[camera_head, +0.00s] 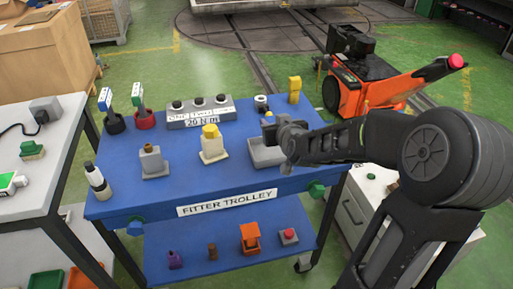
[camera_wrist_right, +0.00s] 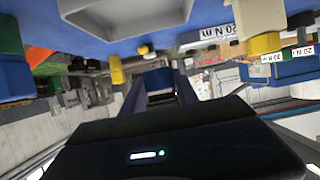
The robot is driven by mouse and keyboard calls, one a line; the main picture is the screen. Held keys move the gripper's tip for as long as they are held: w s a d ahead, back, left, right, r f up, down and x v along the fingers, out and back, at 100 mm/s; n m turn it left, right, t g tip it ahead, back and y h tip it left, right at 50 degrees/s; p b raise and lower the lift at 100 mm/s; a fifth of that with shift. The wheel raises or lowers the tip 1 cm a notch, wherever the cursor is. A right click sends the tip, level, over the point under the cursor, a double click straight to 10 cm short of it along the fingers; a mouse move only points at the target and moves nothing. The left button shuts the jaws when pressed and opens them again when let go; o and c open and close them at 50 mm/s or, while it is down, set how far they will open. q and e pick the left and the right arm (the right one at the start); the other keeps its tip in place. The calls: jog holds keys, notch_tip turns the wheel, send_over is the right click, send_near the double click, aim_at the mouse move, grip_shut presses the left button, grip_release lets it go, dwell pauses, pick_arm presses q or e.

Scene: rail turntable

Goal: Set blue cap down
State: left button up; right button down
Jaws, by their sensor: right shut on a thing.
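My right gripper (camera_head: 284,132) is over the blue trolley top, at the right edge of a grey open tray (camera_head: 266,154). In the right wrist view my right gripper (camera_wrist_right: 160,90) is shut on a small blue piece, the blue cap (camera_wrist_right: 158,77), between its dark fingers. In the head view the cap is hidden by the gripper and arm. The tray (camera_wrist_right: 125,14) also shows in the wrist view, which is upside down. I cannot tell whether the cap touches anything below it. My left gripper is not in view.
The trolley top (camera_head: 240,175) also holds a grey block with a yellow top (camera_head: 213,145), a grey block with a peg (camera_head: 152,162), a three-knob box (camera_head: 200,112) and a yellow piece (camera_head: 294,89). An orange machine (camera_head: 385,88) stands behind right.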

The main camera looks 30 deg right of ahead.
jog(key=shift+s, duration=0.1)
send_over(272, 155)
jog(key=shift+f, duration=2.9)
notch_tip(272, 155, down, 4)
jog(key=shift+f, duration=0.1)
jog(key=shift+a, duration=0.1)
